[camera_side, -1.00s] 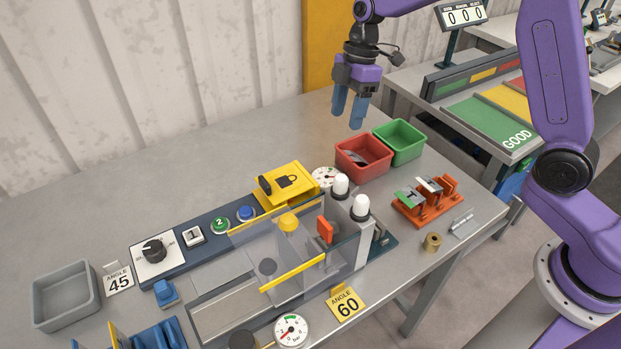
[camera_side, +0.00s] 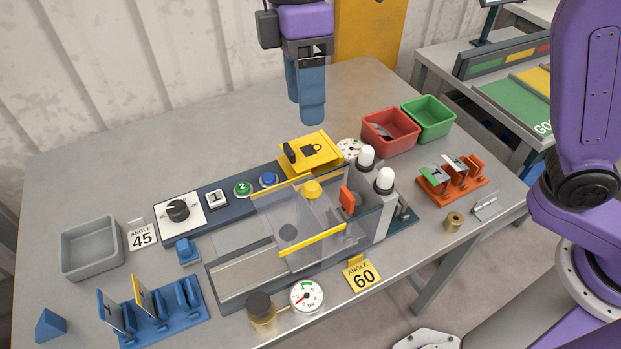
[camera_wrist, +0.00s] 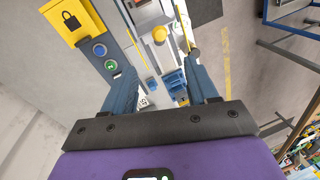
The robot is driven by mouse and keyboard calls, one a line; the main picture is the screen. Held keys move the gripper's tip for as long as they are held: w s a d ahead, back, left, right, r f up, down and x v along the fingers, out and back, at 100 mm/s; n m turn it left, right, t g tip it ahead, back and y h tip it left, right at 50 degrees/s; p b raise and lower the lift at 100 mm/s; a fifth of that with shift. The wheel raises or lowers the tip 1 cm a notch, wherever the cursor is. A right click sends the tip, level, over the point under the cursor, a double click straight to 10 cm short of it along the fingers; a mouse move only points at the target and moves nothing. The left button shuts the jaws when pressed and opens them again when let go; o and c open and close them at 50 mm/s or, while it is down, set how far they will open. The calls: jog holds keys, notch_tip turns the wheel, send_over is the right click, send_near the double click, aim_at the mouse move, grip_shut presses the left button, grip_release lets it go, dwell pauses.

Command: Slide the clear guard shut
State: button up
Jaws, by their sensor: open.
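The clear guard (camera_side: 290,215) is a see-through panel with yellow edge strips, over the right part of the machine bed (camera_side: 245,275) in the side view. The left stretch of the bed is uncovered. A yellow knob (camera_side: 312,188) and an orange-red block (camera_side: 347,200) show at the guard's right part; I cannot tell what each is fixed to. My gripper (camera_side: 309,118) points down above the bench, behind the machine, apart from the guard. In the wrist view my gripper (camera_wrist: 162,90) has its blue fingers spread with nothing held; the yellow knob (camera_wrist: 159,35) shows beyond them.
A yellow padlock box (camera_side: 312,152) stands at the machine's back, close to my gripper's line. White-capped posts (camera_side: 385,183) rise at the right end. Red (camera_side: 390,130) and green (camera_side: 428,118) bins stand behind right. A grey tray (camera_side: 91,247) is at left. Bench behind the panel is clear.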

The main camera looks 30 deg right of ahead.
aim_at(311, 182)
jog(key=s+f, duration=0.1)
jog(key=f, duration=0.8)
jog(key=s+f, duration=0.1)
jog(key=f, duration=0.4)
jog(key=shift+s+a+f, duration=0.15)
jog(key=shift+s+a, duration=0.1)
jog(key=shift+s, duration=0.1)
grip_shut()
jog(key=shift+d, duration=3.9)
